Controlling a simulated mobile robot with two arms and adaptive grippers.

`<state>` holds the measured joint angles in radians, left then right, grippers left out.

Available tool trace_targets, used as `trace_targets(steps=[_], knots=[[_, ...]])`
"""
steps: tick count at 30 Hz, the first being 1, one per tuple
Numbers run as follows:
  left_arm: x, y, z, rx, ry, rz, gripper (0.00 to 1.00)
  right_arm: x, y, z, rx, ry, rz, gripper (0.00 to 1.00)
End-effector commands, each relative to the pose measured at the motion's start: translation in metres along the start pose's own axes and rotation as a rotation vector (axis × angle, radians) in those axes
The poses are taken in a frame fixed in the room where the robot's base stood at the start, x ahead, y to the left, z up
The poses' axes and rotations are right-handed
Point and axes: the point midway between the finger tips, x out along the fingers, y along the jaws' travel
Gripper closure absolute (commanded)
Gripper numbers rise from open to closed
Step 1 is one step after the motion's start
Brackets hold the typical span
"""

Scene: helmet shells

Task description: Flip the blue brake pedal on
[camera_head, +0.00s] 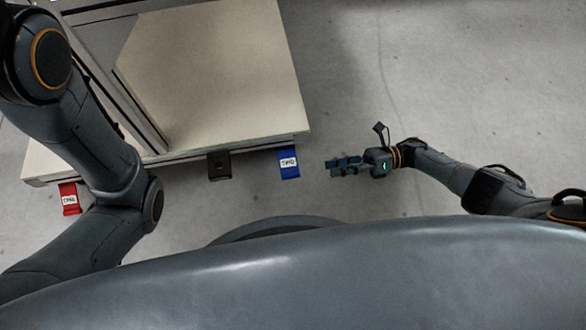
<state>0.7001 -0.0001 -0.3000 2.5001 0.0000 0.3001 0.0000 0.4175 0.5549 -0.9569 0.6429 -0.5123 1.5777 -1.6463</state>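The blue brake pedal (288,164) with a white label sticks out from the lower right edge of a beige-topped cart. My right gripper (334,166) is to the right of the blue pedal, with its fingers pointing left at it. A small gap of floor shows between the fingertips and the pedal. I see nothing held in the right gripper, but the finger opening is too small to make out. My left arm comes in from the left over the cart; its gripper is not seen.
A red pedal (70,199) with a white label is at the cart's lower left corner. A black bracket (219,165) sits between the two pedals. The cart (215,70) fills the upper left. Bare grey floor (450,80) lies to the right.

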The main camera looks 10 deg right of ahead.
Motion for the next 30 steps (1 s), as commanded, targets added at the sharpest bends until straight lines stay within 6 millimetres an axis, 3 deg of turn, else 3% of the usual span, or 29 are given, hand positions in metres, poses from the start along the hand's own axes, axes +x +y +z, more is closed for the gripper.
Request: trace_targets(steps=[15, 21, 30], knots=[[0.001, 0.0, 0.0, 0.0, 0.0, 0.001, 0.54, 0.103, 0.001, -0.001, 0.003, -0.001, 0.001, 0.62], [-0.001, 0.001, -0.001, 0.0, 0.001, 0.001, 0.54, 0.123, 0.0, -0.001, 0.004, 0.0, -0.001, 0.62], [-0.001, 0.001, -0.001, 0.0, 0.001, 0.001, 0.54, 0.127, 0.0, 0.0, 0.004, 0.0, -0.001, 0.62]])
